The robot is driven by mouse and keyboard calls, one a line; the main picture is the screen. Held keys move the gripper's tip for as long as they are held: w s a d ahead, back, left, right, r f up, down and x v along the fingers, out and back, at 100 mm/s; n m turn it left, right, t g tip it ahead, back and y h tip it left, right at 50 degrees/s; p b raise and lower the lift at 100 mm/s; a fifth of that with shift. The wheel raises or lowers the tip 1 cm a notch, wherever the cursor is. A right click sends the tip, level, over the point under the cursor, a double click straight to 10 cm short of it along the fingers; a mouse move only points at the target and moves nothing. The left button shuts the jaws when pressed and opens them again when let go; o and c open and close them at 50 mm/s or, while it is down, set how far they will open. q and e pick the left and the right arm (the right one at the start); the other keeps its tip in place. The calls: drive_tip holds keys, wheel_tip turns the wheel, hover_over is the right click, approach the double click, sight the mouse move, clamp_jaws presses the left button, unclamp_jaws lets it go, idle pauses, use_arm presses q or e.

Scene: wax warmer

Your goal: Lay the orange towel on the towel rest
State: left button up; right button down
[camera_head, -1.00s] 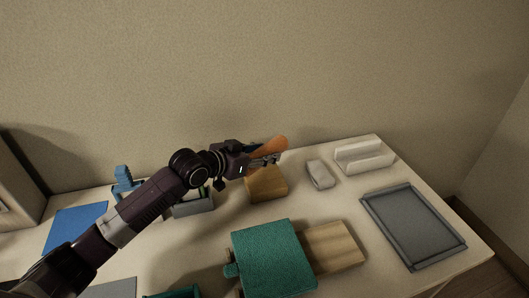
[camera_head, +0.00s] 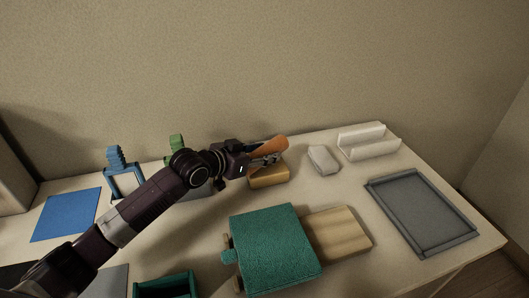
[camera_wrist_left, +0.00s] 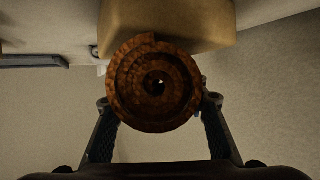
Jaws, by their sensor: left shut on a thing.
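The orange towel (camera_head: 270,147) is a tight roll held in my left gripper (camera_head: 262,153), above the back part of the table. In the left wrist view the rolled end of the orange towel (camera_wrist_left: 154,84) faces the camera between the two fingers of the left gripper (camera_wrist_left: 158,125). The towel hangs over or just behind a tan wooden block (camera_head: 268,176); the block (camera_wrist_left: 170,20) also shows in the wrist view. A white trough-shaped holder (camera_head: 369,151), which looks like the towel rest, stands empty at the back right. My right gripper is out of view.
A grey rounded block (camera_head: 323,160) stands between the wooden block and the white holder. A grey tray (camera_head: 421,212) lies at right. A teal cloth (camera_head: 274,250) covers part of a wooden board (camera_head: 338,234) in front. Blue (camera_head: 115,158) and green (camera_head: 176,144) items stand left.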

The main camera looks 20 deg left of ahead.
use_arm(q)
drive_tip(key=o, duration=1.3)
drive_tip(key=v, duration=1.2)
